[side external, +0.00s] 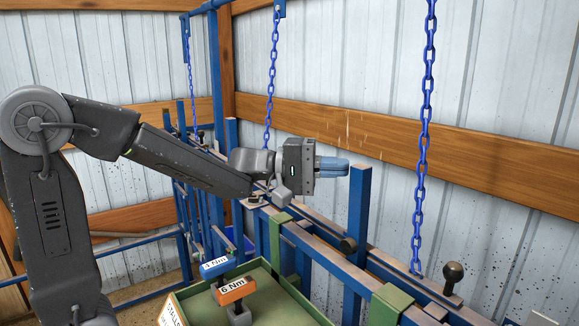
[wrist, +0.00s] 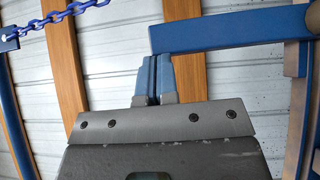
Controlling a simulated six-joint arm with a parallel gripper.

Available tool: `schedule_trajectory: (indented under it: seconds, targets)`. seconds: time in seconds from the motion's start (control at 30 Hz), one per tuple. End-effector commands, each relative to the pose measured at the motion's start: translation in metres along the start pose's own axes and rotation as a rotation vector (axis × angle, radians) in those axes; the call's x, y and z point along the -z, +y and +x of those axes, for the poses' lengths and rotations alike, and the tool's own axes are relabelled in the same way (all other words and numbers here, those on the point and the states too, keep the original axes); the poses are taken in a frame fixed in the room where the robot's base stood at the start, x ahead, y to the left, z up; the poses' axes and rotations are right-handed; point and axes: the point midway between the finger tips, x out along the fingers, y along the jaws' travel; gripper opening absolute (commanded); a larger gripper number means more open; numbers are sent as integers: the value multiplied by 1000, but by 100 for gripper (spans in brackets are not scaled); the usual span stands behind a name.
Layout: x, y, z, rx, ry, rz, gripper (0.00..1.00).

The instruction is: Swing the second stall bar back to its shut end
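My gripper (side external: 340,167) has blue fingers held together with only a thin dark line between them and nothing visible in their grip; they also show in the wrist view (wrist: 158,70). A blue upright bar (side external: 358,212) stands in the side view with its top beside my fingertips. A round dark knob sits near its foot. In the wrist view a blue bar (wrist: 230,33) crosses just beyond the fingertips. I cannot tell whether they touch it. Another blue upright (side external: 232,150) stands behind my wrist. Which bar counts as second is not marked.
Blue chains (side external: 423,140) hang right of my gripper and behind it. A black ball-topped lever (side external: 453,275) stands at the right. Below are blue rails with green blocks (side external: 388,305), and a green tray (side external: 265,275) holding labelled blue and orange pieces. A timber-railed metal wall stands behind.

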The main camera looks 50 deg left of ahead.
Motion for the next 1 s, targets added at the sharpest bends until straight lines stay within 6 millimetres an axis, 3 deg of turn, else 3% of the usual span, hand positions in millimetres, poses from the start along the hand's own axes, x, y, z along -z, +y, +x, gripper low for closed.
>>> schedule_trajectory:
  seconds: [0.23,0.63,0.83,1.0]
  targets:
    - [-24,2,23,49,-2,50,0]
    - [-26,3,25,48,-10,58,0]
    - [-13,4,13,47,2,54,0]
    - [14,4,-14,48,30,45,0]
